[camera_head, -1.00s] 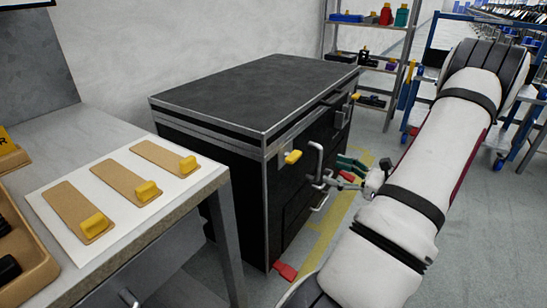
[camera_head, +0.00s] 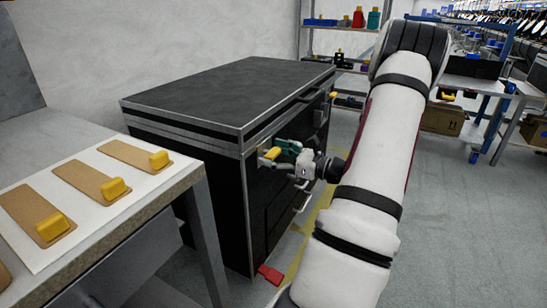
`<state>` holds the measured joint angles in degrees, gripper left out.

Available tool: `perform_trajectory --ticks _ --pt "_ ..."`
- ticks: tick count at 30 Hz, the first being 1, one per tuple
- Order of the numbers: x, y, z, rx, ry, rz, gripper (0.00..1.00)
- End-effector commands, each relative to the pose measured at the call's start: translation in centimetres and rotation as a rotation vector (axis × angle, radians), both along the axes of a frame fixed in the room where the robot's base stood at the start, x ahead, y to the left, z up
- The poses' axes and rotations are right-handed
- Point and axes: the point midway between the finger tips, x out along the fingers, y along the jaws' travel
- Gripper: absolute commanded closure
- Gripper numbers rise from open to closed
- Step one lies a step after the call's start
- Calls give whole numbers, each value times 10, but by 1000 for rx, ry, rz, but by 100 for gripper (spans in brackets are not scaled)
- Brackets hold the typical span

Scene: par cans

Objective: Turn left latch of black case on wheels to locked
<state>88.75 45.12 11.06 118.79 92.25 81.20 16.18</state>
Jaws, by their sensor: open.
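The black case on wheels (camera_head: 225,85) stands against the wall, with metal edges and a dark top. Its left latch, a yellow handle (camera_head: 272,153), sticks out from the front near the left corner, just under the lid seam. A second yellow latch (camera_head: 333,95) shows farther along the front at the right. My gripper (camera_head: 279,153) is open, with its green-tipped fingers at the left latch. The fingers overlap the latch in the picture, and I cannot tell whether they touch it. The arm hides part of the case front on the right.
A workbench (camera_head: 150,213) at the left carries a white sheet with several tan plates and yellow handles. A red pedal (camera_head: 270,274) sits low at the case's front corner. Shelves (camera_head: 318,40) stand behind. Floor (camera_head: 450,230) at the right is open.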

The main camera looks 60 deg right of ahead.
Motion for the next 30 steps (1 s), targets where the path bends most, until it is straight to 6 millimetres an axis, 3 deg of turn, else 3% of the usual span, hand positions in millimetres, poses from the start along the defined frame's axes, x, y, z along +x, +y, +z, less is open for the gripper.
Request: perform_trajectory --ticks 9,15,30 --pt "2 0 0 -1 0 0 29" --pt "2 0 0 -1 0 0 74" --pt "2 1 3 89 6 2 75"
